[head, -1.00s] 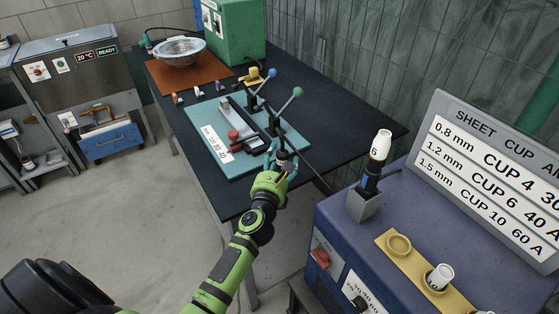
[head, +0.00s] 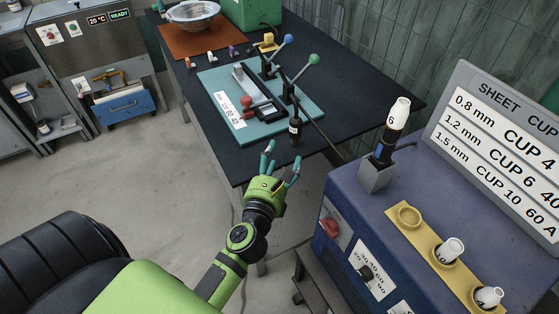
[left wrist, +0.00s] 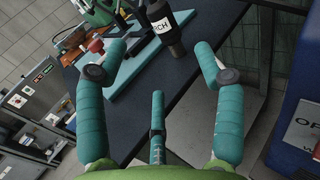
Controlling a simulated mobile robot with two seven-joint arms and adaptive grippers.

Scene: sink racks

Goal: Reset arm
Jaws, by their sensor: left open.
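My left gripper (head: 280,162) is green with teal fingers, open and empty, just off the near edge of the dark table (head: 362,112). In the left wrist view its spread fingers (left wrist: 160,62) have nothing between them. A black cylindrical tool with a white label (head: 295,131) stands on the table beyond the fingertips, apart from them. Its label, partly readable as "RCH", shows in the left wrist view (left wrist: 163,24). My right gripper is not in view.
A teal plate (head: 228,80) with a clamp fixture lies behind the tool. A blue cabinet (head: 345,190) stands to the right, with a holder and white cups on top. Open floor (head: 150,180) lies to the left.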

